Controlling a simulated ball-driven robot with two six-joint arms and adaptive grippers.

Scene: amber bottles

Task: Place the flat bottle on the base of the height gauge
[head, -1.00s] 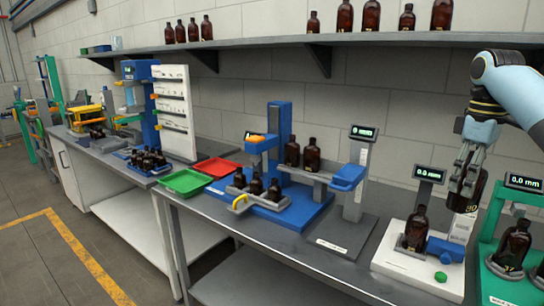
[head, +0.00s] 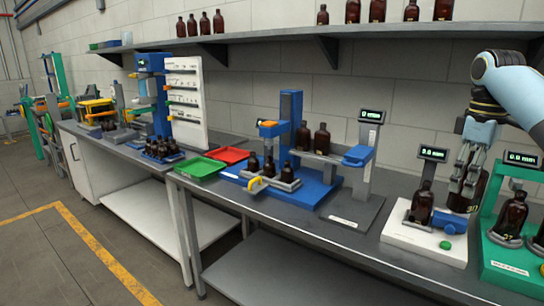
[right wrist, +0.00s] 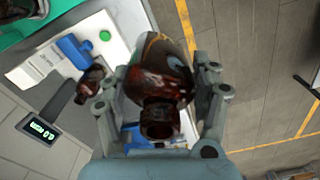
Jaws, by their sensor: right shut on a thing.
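My right gripper (head: 466,170) is shut on a dark amber bottle (head: 470,193), the flat bottle as far as I can tell, marked 30. It holds the bottle neck-up above the bench's right part. In the right wrist view the bottle (right wrist: 158,78) sits between both fingers. The height gauge appears to be the grey stand with a post, a blue slider (head: 358,155) and a 0 mm display (head: 371,116). Its dark flat base (head: 352,213) looks empty and lies left of the gripper. My left gripper is not in view.
A white-based gauge (head: 425,245) with a bottle (head: 422,203) stands just left of the held bottle. A green gauge (head: 500,262) with bottles is at the right. A blue stand (head: 292,130) with bottles, and green (head: 196,167) and red (head: 228,155) trays, stand farther left.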

